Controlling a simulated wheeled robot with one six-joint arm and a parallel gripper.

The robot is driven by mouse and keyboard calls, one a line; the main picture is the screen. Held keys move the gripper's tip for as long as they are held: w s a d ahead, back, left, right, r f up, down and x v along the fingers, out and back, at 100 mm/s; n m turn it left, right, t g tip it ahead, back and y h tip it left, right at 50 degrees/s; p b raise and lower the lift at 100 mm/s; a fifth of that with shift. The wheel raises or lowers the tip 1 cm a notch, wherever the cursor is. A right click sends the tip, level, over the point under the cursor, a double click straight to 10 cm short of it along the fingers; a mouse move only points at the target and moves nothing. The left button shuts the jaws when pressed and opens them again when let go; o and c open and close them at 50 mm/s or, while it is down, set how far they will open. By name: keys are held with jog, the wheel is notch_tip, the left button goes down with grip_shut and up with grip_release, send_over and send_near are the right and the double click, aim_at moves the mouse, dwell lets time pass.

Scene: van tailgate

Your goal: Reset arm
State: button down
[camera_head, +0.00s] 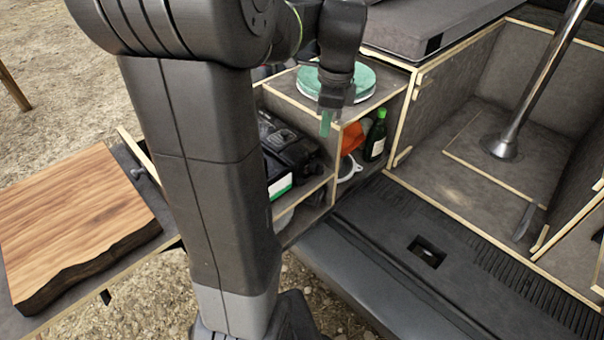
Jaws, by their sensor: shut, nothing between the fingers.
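My gripper (327,122) hangs pointing down near the top middle of the view. Its fingers are shut with nothing held. It shows in front of the wooden shelf unit (290,92) and close to a stack of green round plates (364,82) on top of that unit. I cannot tell how far apart the gripper and the unit's edge are. My arm rises in the left middle and bends over at the top, hiding part of the shelf unit's left side.
Shelves hold a black case (289,146), an orange item (352,138) and a dark green bottle (376,136). A wooden board (70,220) lies on a side table at left. A metal pole (545,85) stands in the open compartment at right. The bumper (350,270) runs in front.

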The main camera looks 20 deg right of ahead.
jog(key=shift+f, duration=0.1)
send_over(305, 181)
notch_tip(305, 181, down, 10)
jog(key=shift+f, duration=0.2)
jog(key=shift+d+r+p, duration=0.1)
jog(key=shift+r+p, duration=0.4)
jog(key=shift+p, duration=0.15)
jog(key=shift+f, duration=0.15)
